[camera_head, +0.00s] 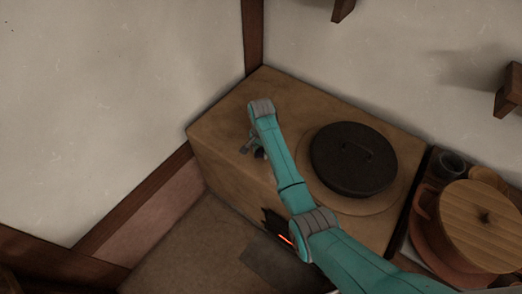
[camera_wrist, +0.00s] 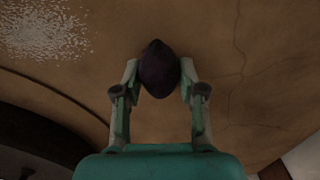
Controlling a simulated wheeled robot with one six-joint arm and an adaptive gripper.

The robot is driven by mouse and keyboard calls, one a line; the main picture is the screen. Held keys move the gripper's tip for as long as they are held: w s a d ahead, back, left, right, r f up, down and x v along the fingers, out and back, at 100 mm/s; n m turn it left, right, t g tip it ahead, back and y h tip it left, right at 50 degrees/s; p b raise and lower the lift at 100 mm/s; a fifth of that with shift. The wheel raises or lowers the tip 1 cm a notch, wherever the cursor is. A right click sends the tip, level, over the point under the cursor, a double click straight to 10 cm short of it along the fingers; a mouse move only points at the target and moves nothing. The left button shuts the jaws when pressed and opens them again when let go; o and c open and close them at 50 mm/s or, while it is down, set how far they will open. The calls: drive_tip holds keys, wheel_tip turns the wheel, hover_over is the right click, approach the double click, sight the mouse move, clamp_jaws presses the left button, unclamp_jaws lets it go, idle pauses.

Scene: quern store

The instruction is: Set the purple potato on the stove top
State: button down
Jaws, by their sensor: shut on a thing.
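The purple potato (camera_wrist: 159,70) is dark and sits between the two fingertips in the wrist view. My gripper (camera_wrist: 160,85) is shut on it. Behind it in the wrist view is the tan, cracked surface of the stove top (camera_wrist: 235,110). In the head view my gripper (camera_head: 257,153) hangs over the left part of the brown stove top (camera_head: 225,125), partly hidden by my arm. A small dark shape at its tips may be the potato. I cannot tell whether the potato touches the surface.
A black round lid (camera_head: 352,160) with a handle covers the right part of the stove top. A wooden-lidded pot (camera_head: 482,222) and a dark cup (camera_head: 451,164) stand further right. A dark opening (camera_head: 276,222) with an orange glow is in the stove's front. Walls stand behind.

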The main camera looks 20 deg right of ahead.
drive_tip(key=shift+f, duration=0.15)
drive_tip(key=c, duration=0.7)
unclamp_jaws()
drive_tip(key=shift+o, duration=0.2)
wheel_tip(320, 180, up, 12)
